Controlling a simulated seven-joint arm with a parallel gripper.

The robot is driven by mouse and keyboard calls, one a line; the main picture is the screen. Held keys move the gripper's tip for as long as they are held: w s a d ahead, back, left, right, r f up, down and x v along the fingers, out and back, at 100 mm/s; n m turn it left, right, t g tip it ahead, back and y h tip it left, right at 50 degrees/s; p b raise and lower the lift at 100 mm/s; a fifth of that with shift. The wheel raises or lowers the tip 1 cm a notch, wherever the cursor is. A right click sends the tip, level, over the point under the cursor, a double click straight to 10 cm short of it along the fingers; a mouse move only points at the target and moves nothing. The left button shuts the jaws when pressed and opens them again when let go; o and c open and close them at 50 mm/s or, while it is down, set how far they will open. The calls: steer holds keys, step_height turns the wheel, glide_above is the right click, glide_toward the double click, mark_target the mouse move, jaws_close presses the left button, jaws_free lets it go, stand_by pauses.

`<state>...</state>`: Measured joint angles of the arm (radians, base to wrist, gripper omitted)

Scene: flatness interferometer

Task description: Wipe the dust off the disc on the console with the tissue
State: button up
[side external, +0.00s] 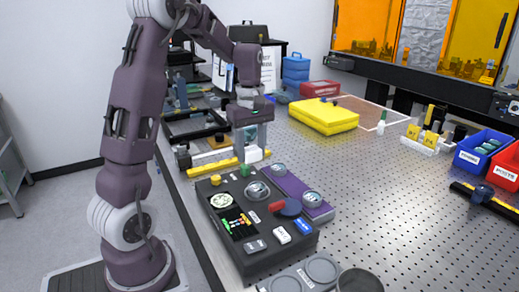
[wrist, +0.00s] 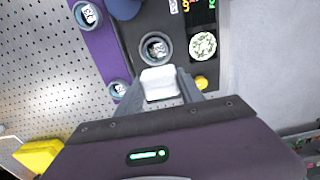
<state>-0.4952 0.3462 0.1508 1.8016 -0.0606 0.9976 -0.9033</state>
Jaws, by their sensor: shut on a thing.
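The black console (side external: 240,238) stands at the front of the table. A pale round disc with a dark speckled pattern (side external: 221,200) lies on its left part; it also shows in the wrist view (wrist: 203,45). A second round piece, glassy in a dark ring (side external: 257,190), sits near the console's middle and shows just ahead of the fingertips in the wrist view (wrist: 157,47). My gripper (side external: 251,150) is shut on a white folded tissue (wrist: 160,83), above the console's back edge. I cannot tell the exact gap between tissue and console.
A purple strip with round glassy pieces (side external: 292,192) runs along the console's right side. A yellow button (side external: 215,180) and a red-handled knob (side external: 287,207) stick up from the console. A yellow case (side external: 323,115) lies behind.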

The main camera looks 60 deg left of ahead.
mark_target(257, 187)
steer(key=shift+f, duration=3.05)
steer(key=shift+w+d+f, duration=0.1)
steer(key=shift+d+f, duration=0.15)
steer(key=shift+d, duration=0.45)
steer(key=shift+w+d+f, duration=0.1)
steer(key=shift+d+f, duration=0.1)
steer(key=shift+d, duration=0.45)
steer(key=shift+c, duration=0.6)
steer(key=shift+w+d, duration=0.1)
steer(key=shift+d, duration=1.2)
steer(key=shift+s+a, duration=0.15)
steer(key=shift+a, duration=1.25)
steer(key=shift+s+a, duration=0.15)
steer(key=shift+a, duration=1.2)
steer(key=shift+d+r, duration=0.1)
steer(key=shift+r, duration=3.9)
steer(key=shift+f, duration=0.2)
